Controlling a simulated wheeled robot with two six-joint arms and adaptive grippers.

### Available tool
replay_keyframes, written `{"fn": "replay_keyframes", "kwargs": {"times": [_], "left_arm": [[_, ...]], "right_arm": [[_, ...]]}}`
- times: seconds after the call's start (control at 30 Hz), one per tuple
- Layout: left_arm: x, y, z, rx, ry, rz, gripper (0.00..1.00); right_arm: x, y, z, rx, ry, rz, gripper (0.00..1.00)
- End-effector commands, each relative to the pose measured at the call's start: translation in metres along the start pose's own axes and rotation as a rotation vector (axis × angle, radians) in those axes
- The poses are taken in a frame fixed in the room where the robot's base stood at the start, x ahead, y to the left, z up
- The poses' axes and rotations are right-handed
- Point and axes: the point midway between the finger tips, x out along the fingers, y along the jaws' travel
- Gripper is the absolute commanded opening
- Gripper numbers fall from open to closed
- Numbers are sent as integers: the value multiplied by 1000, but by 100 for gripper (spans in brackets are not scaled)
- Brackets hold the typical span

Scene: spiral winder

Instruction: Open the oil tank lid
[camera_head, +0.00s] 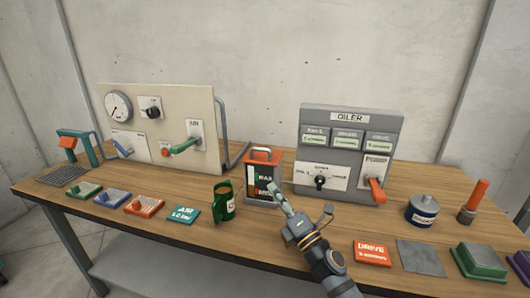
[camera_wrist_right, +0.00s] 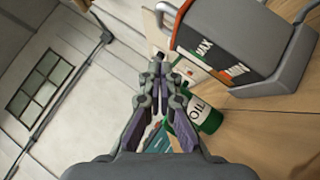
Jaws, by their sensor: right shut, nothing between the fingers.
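The oil tank (camera_head: 262,184) is a dark box with MAX and MIN marks, standing mid-table. Its orange-red lid (camera_head: 262,156) lies on top with a handle above it. The tank fills the upper right of the right wrist view (camera_wrist_right: 240,45), with the orange lid edge (camera_wrist_right: 182,14) at its left. My right gripper (camera_head: 279,190) is in front of the tank in the head view, shut and empty. In the right wrist view its fingers (camera_wrist_right: 159,68) point up the picture, left of the tank. Any contact with the tank cannot be told. My left gripper is not in view.
A green oil can (camera_head: 224,203) stands left of the tank; it also shows in the right wrist view (camera_wrist_right: 206,114). The grey OILER panel (camera_head: 348,122) stands behind to the right, a cream gauge panel (camera_head: 135,105) behind to the left. Coloured plates line the front edge.

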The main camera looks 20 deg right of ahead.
Motion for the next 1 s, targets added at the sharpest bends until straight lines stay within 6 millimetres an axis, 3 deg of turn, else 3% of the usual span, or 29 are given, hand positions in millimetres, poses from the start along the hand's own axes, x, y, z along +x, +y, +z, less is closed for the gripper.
{"fn": "replay_keyframes", "kwargs": {"times": [0.03,0.07,0.33,0.6,1.0], "left_arm": [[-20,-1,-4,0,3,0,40],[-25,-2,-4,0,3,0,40],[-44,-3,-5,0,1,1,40],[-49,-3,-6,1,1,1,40],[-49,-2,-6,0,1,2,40]], "right_arm": [[17,10,6,3,-6,2,0],[24,10,5,4,-5,2,0],[78,5,3,0,0,3,0],[97,2,27,-1,0,2,0],[99,1,29,0,-1,1,0]]}}
